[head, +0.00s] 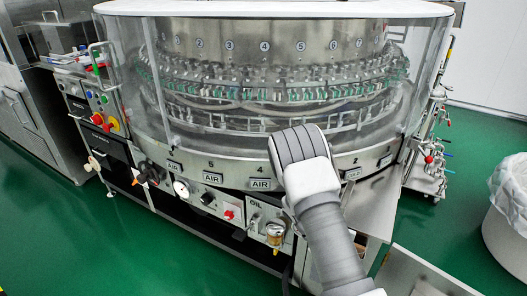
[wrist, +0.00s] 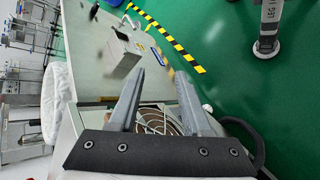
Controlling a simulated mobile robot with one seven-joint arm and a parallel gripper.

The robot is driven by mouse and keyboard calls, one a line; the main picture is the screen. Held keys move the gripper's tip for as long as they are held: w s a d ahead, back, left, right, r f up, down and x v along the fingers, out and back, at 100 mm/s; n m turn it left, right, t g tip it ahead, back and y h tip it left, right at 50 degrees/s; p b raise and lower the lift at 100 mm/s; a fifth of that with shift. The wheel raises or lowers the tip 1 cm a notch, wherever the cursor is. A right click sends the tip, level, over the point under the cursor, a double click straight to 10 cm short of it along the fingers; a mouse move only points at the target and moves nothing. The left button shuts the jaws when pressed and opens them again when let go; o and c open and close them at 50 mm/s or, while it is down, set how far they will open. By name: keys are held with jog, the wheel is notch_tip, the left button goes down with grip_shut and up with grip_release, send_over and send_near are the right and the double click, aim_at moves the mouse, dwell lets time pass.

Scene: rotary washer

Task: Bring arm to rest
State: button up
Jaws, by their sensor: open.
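My gripper (wrist: 158,88) shows in the wrist view with its two grey fingers apart and nothing between them. Beyond the fingertips are a pale flat surface and the green floor. In the head view my arm rises from the bottom right of centre in front of the rotary washer (head: 265,55), a large round machine with clear curved walls and numbered stations. The fingers are hidden in the head view.
A control panel (head: 105,115) with coloured buttons is on the washer's left. A white bin (head: 508,220) with a liner stands at the far right. Yellow-black tape (wrist: 165,35) marks the green floor (head: 150,245), which is open at left.

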jog(key=s+a+r+t+y, duration=0.1)
jog(key=a+r+t+y, duration=0.15)
jog(key=r, duration=0.85)
jog(key=a+r+t+y, duration=0.2)
jog(key=a+r+y, duration=0.1)
jog(key=r, duration=0.8)
jog(key=s+a+r+n+t+y, duration=0.1)
jog(key=s+a+r+t+y, duration=0.2)
jog(key=s+r+t, duration=0.75)
jog(key=s+r+g+p, duration=0.1)
jog(key=r+p, duration=1.1)
jog(key=r, duration=0.2)
jog(key=s+r+g+p, duration=0.2)
jog(key=r+p, duration=1)
jog(key=r, duration=0.2)
jog(key=shift+s+a+r+p, duration=0.15)
jog(key=shift+s+a+p, duration=0.05)
jog(key=shift+s+p, duration=0.1)
jog(key=shift+d+h, duration=0.1)
jog(key=shift+h, duration=0.15)
